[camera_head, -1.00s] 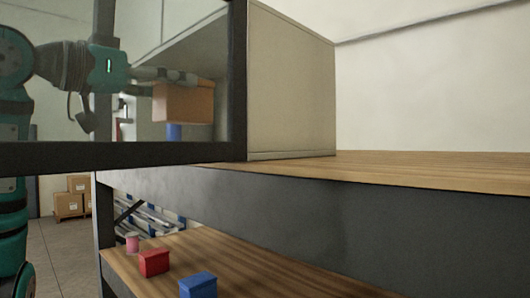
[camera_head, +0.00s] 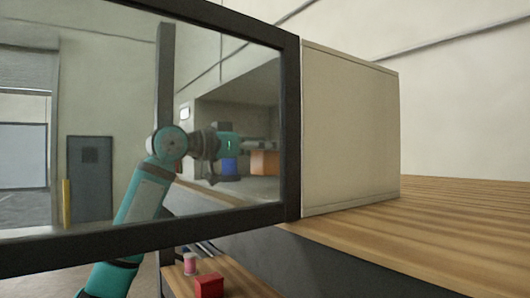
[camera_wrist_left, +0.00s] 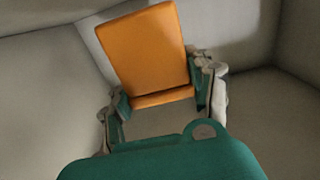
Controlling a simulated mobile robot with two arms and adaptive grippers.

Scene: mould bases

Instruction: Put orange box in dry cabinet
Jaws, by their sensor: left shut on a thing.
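The orange box (camera_head: 264,162) is inside the dry cabinet (camera_head: 350,130), seen through the glass of its open door in the head view. It also fills the space between the fingers in the left wrist view (camera_wrist_left: 150,50). My left gripper (camera_head: 245,145) reaches into the cabinet and is shut on the orange box; its two fingers show on either side of the box in the wrist view (camera_wrist_left: 160,95). Whether the box touches the cabinet floor is hard to tell. My right gripper is not in view.
The dark-framed glass door (camera_head: 290,120) stands open in front of my left arm. A red box (camera_head: 209,286) and a pink cylinder (camera_head: 190,263) are on the lower shelf. The wooden top (camera_head: 450,215) right of the cabinet is clear.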

